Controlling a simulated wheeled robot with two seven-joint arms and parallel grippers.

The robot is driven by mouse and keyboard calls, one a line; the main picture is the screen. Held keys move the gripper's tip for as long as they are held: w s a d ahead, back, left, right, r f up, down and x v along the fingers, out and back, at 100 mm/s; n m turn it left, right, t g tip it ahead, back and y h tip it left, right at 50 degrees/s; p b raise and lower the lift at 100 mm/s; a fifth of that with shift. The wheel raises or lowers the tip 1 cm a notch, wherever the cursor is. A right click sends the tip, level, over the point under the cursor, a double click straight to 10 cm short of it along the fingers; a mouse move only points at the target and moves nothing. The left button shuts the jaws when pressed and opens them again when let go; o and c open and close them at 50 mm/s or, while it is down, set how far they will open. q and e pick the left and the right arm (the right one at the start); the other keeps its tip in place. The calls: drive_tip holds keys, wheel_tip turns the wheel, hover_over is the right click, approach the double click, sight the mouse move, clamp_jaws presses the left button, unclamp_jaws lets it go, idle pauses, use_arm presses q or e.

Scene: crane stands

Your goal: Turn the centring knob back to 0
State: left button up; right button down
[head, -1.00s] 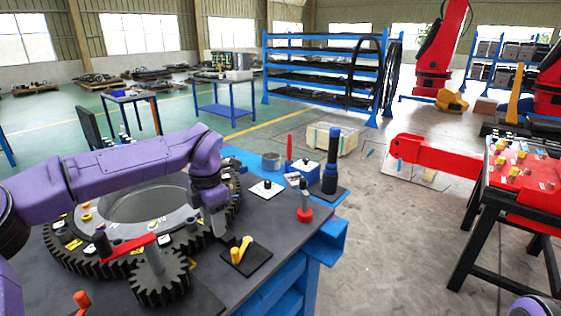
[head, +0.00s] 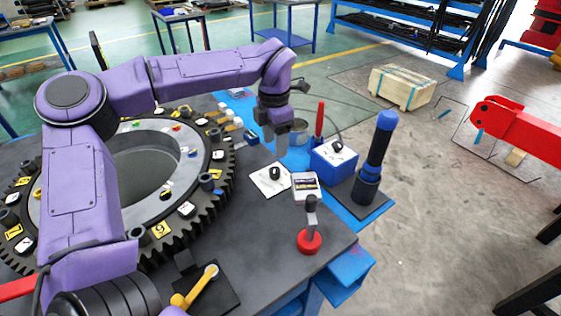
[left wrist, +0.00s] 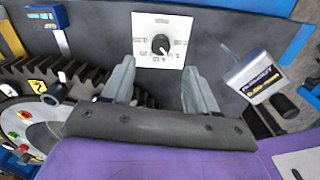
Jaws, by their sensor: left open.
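A square white dial plate (head: 262,184) lies on the dark table, with a small black knob (head: 274,173) on it. In the left wrist view the black knob (left wrist: 161,44) sits mid-plate, ringed by printed marks on the white plate (left wrist: 176,27). The marks are too small to read surely, and I cannot tell the knob's setting. My left gripper (head: 275,142) points down above the table, just behind the plate in the head view. Its fingers (left wrist: 157,72) are apart and empty, and the knob shows beyond the gap between them. My right gripper is out of view.
A large toothed ring (head: 222,185) fills the table's left. Near the plate stand a small labelled meter (head: 306,186), a blue box with another black knob (head: 333,157), a red-based lever (head: 310,241) and a tall blue-topped black handle (head: 379,150). Bare tabletop lies in front.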

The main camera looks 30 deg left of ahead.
sight(275, 169)
use_arm(q)
wheel_tip(275, 169, down, 10)
drive_tip(key=shift+s+r+p, duration=0.1)
drive_tip(key=shift+r+p, duration=0.1)
drive_tip(key=shift+p, duration=0.25)
drive_tip(key=c, duration=1)
